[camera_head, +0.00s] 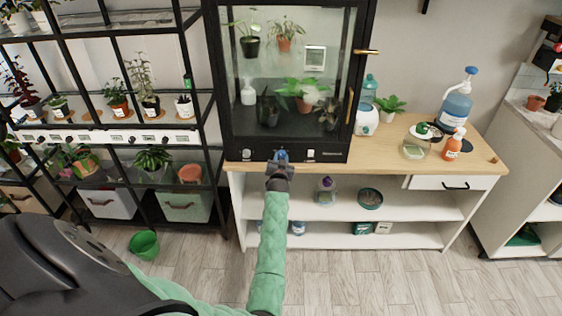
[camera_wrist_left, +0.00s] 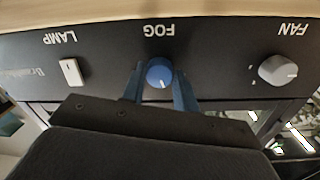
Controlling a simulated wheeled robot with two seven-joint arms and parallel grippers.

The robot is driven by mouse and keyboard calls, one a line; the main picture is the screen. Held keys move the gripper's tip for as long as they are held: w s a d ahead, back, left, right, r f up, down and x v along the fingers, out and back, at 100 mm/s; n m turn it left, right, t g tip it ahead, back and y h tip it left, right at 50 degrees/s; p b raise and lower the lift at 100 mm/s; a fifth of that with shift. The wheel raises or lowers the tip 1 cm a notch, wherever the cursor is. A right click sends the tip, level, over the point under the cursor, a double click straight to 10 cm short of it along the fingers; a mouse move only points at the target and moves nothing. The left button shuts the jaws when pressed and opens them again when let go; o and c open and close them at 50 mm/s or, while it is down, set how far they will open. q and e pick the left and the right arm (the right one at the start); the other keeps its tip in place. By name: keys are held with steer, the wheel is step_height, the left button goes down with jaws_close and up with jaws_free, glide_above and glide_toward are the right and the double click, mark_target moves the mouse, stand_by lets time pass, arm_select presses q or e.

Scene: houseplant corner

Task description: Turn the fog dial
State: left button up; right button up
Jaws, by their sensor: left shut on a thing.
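The fog dial (camera_wrist_left: 159,73) is a round blue knob with a white pointer mark, under the upside-down label FOG on the dark front panel (camera_wrist_left: 215,75) of the cabinet. My left gripper (camera_wrist_left: 160,88) has its two blue fingers on either side of the dial and is shut on it. In the head view my left gripper (camera_head: 281,158) reaches the bottom panel of the glass plant cabinet (camera_head: 355,60) and mostly covers the dial. My right gripper is not in view.
A grey fan knob (camera_wrist_left: 278,70) and a white lamp switch (camera_wrist_left: 71,72) flank the dial. The cabinet stands on a wooden-topped bench (camera_head: 400,160). An orange spray bottle (camera_head: 454,143) and a blue jug (camera_head: 456,105) stand right. A green bucket (camera_head: 144,245) is on the floor.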

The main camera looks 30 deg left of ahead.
arm_select(q)
steer(key=shift+f+m+b, duration=0.1)
steer(key=shift+m+b, duration=0.4)
steer(key=shift+m, duration=0.6)
steer(key=shift+m+b, duration=0.35)
steer(key=shift+m, duration=0.55)
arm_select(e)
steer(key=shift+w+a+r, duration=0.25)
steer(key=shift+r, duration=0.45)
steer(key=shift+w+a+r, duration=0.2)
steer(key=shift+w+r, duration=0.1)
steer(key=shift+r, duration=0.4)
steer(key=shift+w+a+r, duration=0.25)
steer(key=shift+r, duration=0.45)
arm_select(q)
steer(key=o, duration=1)
steer(key=shift+c, duration=0.2)
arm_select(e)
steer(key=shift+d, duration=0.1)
